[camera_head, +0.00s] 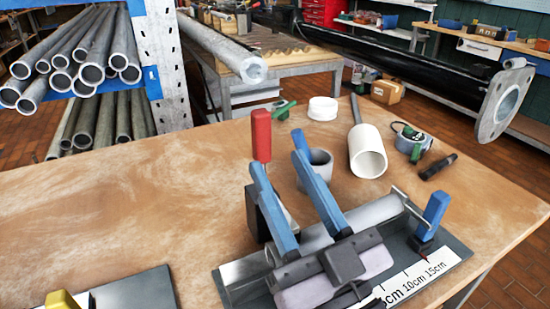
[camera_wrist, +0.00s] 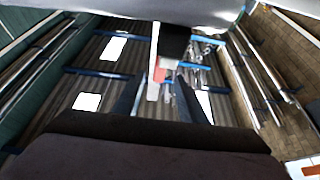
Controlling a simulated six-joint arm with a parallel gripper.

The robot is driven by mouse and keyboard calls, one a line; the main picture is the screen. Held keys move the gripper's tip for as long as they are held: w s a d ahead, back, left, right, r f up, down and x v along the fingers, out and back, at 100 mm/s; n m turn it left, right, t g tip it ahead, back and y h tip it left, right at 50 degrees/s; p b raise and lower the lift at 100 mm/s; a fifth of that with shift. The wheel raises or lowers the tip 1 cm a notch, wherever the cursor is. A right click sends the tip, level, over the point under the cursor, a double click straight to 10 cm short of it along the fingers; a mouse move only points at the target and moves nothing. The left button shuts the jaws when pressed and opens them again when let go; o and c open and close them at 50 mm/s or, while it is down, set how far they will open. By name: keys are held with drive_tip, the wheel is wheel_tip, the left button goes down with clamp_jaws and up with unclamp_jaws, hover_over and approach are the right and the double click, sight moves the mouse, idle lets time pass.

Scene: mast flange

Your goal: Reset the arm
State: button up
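My gripper (camera_head: 277,150) is in the middle of the head view, with two blue fingers spread apart. Nothing shows held between them. The wrist view also shows the two dark fingers apart, with ceiling and racks beyond. My arm's pale links and dark wrist lie over a dark plate (camera_head: 452,252) with a centimetre scale. A red-handled tool (camera_head: 261,135) stands upright close to the left finger. I cannot tell whether they touch. My arm hides part of the plate and what lies under it.
A white tube (camera_head: 367,152), white ring (camera_head: 323,108), grey cup (camera_head: 315,168), green-and-grey tool (camera_head: 411,142) and black tool (camera_head: 437,167) are behind on the wooden table (camera_head: 120,205). A black mast with grey flange (camera_head: 493,118) is at right. Pipes (camera_head: 88,75) fill a rack at left. The table's left middle is clear.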

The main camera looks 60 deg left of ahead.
drive_tip(key=shift+d+f, duration=0.2)
drive_tip(key=shift+d, duration=0.15)
